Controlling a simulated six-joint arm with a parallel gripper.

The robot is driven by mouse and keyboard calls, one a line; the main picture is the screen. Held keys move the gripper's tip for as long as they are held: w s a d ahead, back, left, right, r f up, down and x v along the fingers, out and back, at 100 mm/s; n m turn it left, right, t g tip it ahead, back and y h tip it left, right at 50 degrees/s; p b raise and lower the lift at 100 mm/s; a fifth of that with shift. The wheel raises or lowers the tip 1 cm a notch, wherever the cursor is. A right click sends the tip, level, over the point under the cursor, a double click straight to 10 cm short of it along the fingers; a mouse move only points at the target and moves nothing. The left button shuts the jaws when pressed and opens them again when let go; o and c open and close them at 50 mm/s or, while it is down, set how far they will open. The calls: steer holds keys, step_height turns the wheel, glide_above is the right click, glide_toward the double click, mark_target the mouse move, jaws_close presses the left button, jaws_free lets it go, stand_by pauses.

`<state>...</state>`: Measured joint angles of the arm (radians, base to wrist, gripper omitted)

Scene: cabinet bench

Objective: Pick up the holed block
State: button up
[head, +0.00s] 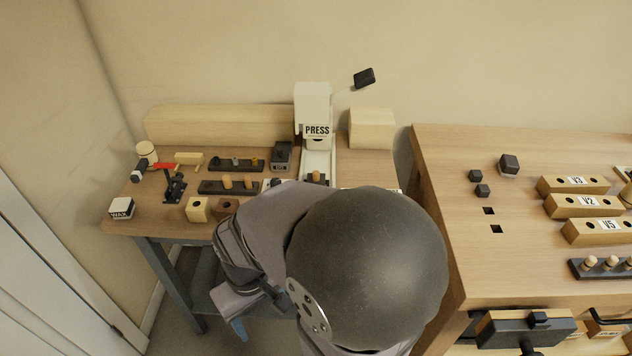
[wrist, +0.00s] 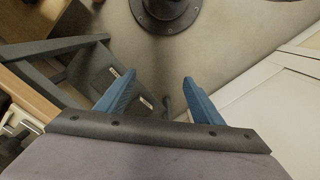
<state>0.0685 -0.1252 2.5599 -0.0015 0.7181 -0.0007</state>
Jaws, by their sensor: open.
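A pale wooden block (head: 199,209) with a dark hole in its face sits near the front edge of the left bench. A darker brown block (head: 228,206) with a hole in its top lies just right of it, partly covered by my arm. I cannot tell from the frames which of these is the one meant. My gripper (wrist: 158,76) is open and empty, its blue fingers spread over the floor. In the head view a blue finger shows below the bench's front edge, well apart from the blocks. No block shows in the wrist view.
The left bench (head: 150,188) also holds a white press (head: 313,108), dark peg racks (head: 232,188), a red-handled clamp (head: 174,185) and a WAX block (head: 121,208). A second bench (head: 450,200) stands right. My arm hides the left bench's front right.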

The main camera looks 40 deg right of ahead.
steer(key=s+d+r+m+g+p, duration=0.2)
steer(key=s+d+r+m+p, duration=0.15)
steer(key=d+p, duration=0.3)
step_height(320, 180, up, 9)
steer(key=m+t+h+p, duration=0.2)
steer(key=m+t+p, duration=0.2)
steer(key=m+p, duration=0.15)
glide_above(316, 173)
steer(key=s+a, duration=0.1)
steer(key=s, duration=0.1)
steer(key=shift+n, duration=0.4)
steer(key=shift+w+p+x, duration=0.25)
steer(key=shift+p+x, duration=0.85)
steer(key=shift+x, duration=0.65)
steer(key=shift+w+p+x, duration=0.2)
steer(key=shift+p+x, duration=0.85)
steer(key=shift+x, duration=0.7)
steer(key=shift+r, duration=0.1)
steer(key=c, duration=1.2)
